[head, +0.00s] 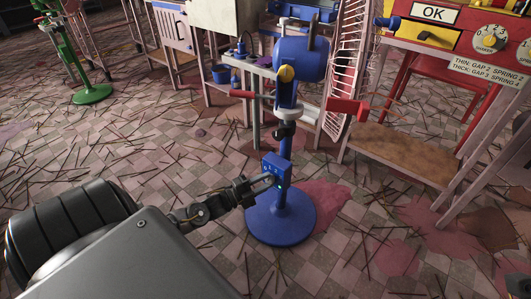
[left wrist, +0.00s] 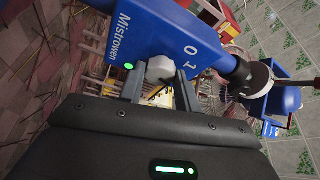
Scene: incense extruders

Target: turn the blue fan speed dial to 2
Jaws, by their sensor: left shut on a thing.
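The blue fan (head: 300,62) stands on a blue post with a round base (head: 280,226) in the middle of the head view. Its control box (head: 277,164) is low on the post. My left gripper (head: 268,181) reaches this box from the left. In the left wrist view, the blue panel (left wrist: 150,28) reads "Mistrowen", with the digits 0 and 1 and a lit green light. The grey dial (left wrist: 160,68) sits between my left fingertips, which are shut on it. The dial's pointer and any digit 2 cannot be made out.
Thin sticks and dark red stains lie over the checkered floor (head: 130,220). A green stand (head: 92,94) is at far left.

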